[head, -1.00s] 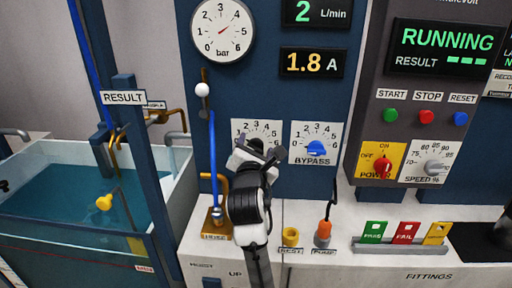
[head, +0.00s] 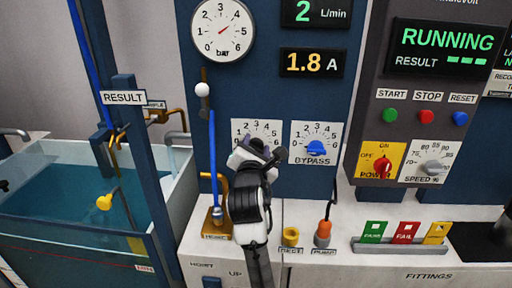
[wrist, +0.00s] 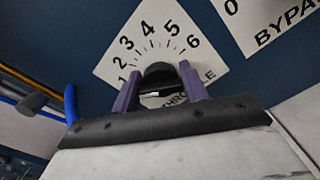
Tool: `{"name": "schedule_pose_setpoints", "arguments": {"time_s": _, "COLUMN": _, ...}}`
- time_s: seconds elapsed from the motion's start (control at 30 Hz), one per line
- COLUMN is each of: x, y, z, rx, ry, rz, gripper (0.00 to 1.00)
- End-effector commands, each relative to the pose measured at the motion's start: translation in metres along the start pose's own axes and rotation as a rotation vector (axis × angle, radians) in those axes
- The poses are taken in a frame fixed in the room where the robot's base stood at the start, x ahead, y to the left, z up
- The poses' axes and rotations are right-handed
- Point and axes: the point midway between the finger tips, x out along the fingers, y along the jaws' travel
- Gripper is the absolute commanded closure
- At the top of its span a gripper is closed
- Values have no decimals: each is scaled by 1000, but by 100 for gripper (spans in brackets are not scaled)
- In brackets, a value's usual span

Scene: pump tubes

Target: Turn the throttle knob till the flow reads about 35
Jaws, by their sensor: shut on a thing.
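The throttle dial plate (head: 241,128) is white with numbers and sits on the blue panel, left of the bypass dial. In the wrist view the plate (wrist: 133,52) shows numbers 1 to 6, and the dark throttle knob (wrist: 158,73) stands between my fingers. My gripper (wrist: 158,88) is shut on the knob. In the head view my gripper (head: 255,155) covers the knob and the plate's lower part. The flow display (head: 316,12) reads 2 L/min in green. The knob's pointer setting is not clear.
The bypass dial (head: 316,147) with a blue knob is close on the right. A blue hose (head: 213,160) runs down close on the left. The pressure gauge (head: 222,30) and the 1.8 A display (head: 312,62) are above. The machine's screen (head: 447,45) reads RUNNING.

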Motion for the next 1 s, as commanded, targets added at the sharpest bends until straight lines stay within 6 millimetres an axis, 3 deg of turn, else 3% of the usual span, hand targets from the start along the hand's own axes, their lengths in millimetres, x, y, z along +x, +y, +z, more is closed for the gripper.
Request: {"name": "schedule_pose_setpoints", "arguments": {"time_s": 1.0, "x": 0, "y": -2, "z": -2, "rx": 890, "ry": 2, "rz": -1, "gripper": 79}}
